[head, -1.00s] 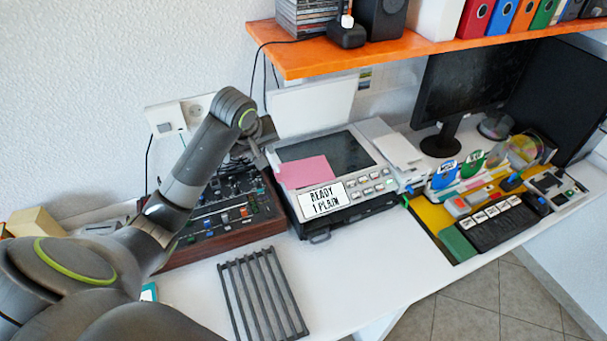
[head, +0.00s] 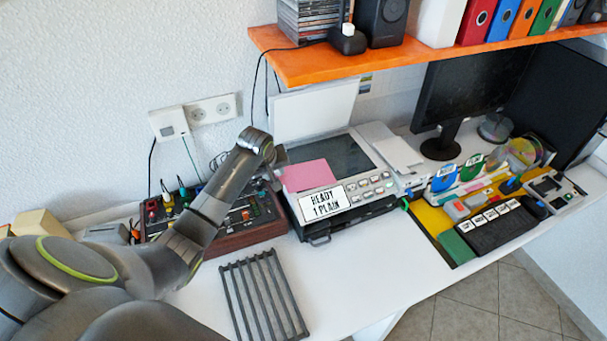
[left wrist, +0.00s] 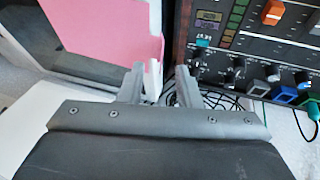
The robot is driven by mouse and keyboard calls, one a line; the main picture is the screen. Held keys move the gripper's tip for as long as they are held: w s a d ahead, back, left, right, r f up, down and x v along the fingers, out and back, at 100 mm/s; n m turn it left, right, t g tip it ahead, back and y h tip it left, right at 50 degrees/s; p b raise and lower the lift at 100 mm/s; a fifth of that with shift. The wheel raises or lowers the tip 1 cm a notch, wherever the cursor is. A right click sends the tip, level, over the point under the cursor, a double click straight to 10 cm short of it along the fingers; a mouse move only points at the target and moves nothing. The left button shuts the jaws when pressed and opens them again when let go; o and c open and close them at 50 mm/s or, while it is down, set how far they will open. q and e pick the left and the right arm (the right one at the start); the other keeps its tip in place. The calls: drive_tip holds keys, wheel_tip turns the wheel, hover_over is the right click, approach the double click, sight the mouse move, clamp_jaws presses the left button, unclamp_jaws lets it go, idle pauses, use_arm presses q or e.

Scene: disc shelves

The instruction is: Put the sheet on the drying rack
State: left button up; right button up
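A pink sheet (head: 305,175) lies at the left front of the glass of a grey printer-scanner (head: 386,202), above its "READY 1 PLAIN" sign (head: 323,202). The drying rack (head: 258,297), a dark slatted grid, lies bare on the white table in front of the printer. My left gripper (head: 277,156) is at the left edge of the sheet. In the left wrist view the fingers (left wrist: 159,78) stand apart, with the pink sheet (left wrist: 105,28) just beyond and left of them. A narrow pale edge shows between the fingers; I cannot tell whether they touch it. My right gripper is out of view.
An audio mixer (head: 252,222) with knobs and cables stands left of the printer, under my left arm. An orange shelf (head: 330,62) hangs above. A monitor (head: 455,92) and a yellow mat (head: 432,215) with desk items are at right. Bare table (head: 385,255) lies right of the rack.

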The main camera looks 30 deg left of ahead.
use_arm(q)
drive_tip(key=shift+x, duration=1.2)
clamp_jaws()
